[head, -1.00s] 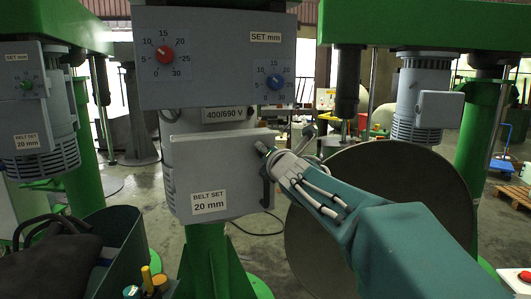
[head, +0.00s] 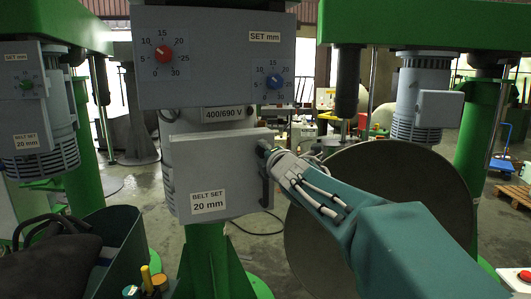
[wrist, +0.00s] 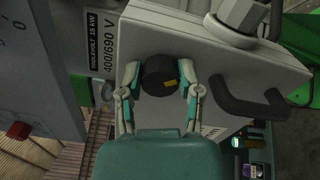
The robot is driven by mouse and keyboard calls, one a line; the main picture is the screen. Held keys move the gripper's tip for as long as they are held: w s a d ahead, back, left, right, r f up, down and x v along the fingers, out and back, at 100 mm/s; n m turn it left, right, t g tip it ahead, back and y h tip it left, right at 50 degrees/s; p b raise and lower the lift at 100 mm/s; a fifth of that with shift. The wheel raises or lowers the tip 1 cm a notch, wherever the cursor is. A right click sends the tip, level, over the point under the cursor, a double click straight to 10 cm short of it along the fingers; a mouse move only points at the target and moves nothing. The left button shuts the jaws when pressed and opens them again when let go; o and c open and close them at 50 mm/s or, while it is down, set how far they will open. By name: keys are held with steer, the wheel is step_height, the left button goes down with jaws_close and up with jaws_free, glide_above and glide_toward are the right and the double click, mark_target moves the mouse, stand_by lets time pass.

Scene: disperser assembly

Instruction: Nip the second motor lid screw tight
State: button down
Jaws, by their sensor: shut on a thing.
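The motor lid (head: 225,165) is a pale grey panel on the motor, with a "BELT SET 20 mm" label. In the wrist view, a dark round screw head (wrist: 159,75) with a yellow mark stands on the lid face (wrist: 190,40). The two fingers of my gripper (wrist: 160,80) close on it from both sides. In the head view my gripper (head: 268,151) is at the lid's upper right; its fingertips and the screw are mostly hidden there.
A dark handle (wrist: 250,108) sits beside the screw in the wrist view, with a grey hex fitting (wrist: 240,14) nearby. The control panel (head: 215,60) overhangs the lid. A large dark disc (head: 380,215) stands behind my arm. A teal bin (head: 122,245) is at lower left.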

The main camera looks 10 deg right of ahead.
steer(key=m, duration=0.4)
steer(key=shift+f+m, duration=0.3)
steer(key=shift+f, duration=0.05)
steer(key=m, duration=0.4)
steer(key=shift+f+m, duration=0.15)
steer(key=shift+m, duration=0.15)
steer(key=m, duration=0.4)
steer(key=shift+a+m, duration=0.1)
steer(key=shift+m, duration=0.2)
steer(key=shift+f+m, duration=0.1)
steer(key=shift+m, duration=2.1)
steer(key=shift+c, duration=1.3)
jaws_free()
steer(key=shift+a, duration=0.1)
